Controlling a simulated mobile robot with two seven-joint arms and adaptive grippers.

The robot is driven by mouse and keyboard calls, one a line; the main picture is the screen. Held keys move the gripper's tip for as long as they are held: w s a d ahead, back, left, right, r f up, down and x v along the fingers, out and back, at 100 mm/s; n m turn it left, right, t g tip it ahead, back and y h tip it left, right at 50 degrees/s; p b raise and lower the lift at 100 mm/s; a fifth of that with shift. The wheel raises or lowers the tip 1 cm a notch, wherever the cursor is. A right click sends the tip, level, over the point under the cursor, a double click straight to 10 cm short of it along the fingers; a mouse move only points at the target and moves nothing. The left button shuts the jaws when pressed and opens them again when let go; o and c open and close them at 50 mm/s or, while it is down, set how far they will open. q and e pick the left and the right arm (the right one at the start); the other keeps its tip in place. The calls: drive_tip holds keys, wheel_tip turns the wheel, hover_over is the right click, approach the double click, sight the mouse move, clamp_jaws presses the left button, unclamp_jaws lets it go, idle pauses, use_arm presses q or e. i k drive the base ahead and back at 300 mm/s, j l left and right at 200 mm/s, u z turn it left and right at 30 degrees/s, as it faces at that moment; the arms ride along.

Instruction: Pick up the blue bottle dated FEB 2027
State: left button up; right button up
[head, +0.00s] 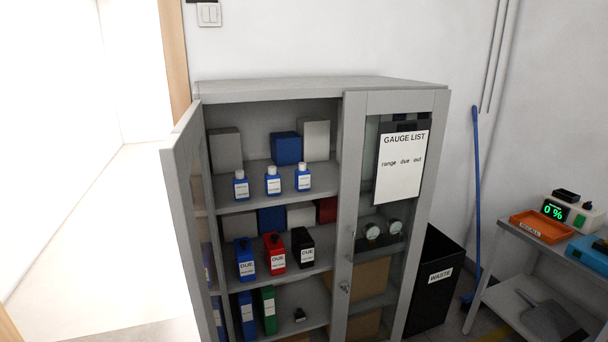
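Three small blue bottles with white caps and white labels stand upright in a row on the upper shelf of a grey cabinet (270,90). They are the left bottle (240,185), the middle bottle (273,181) and the right bottle (303,178). The label print is too small to read, so I cannot tell which one is dated FEB 2027. The cabinet's left door (184,200) stands open, and the bottles show unobstructed. Neither of my grippers is in view.
The right glass door (385,290) is closed, with a gauge list (402,165) on it. Blue, red and black items labelled DUE stand on the middle shelf. A black waste bin (435,295) and a grey cart (520,285) stand at the right. A bright doorway is at the left.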

sight(302, 174)
drive_tip(key=i+l, duration=0.15)
drive_tip(key=l, duration=0.15)
drive_tip(key=i+l+u, duration=0.15)
drive_tip(key=l, duration=0.2)
drive_tip(key=i+l, duration=0.2)
drive_tip(key=l, duration=0.15)
drive_tip(key=i+l+u, duration=0.1)
drive_tip(key=l, duration=0.25)
drive_tip(key=i+l+u, duration=0.1)
drive_tip(key=l, duration=0.25)
drive_tip(key=i+l, duration=0.2)
drive_tip(key=l, duration=0.15)
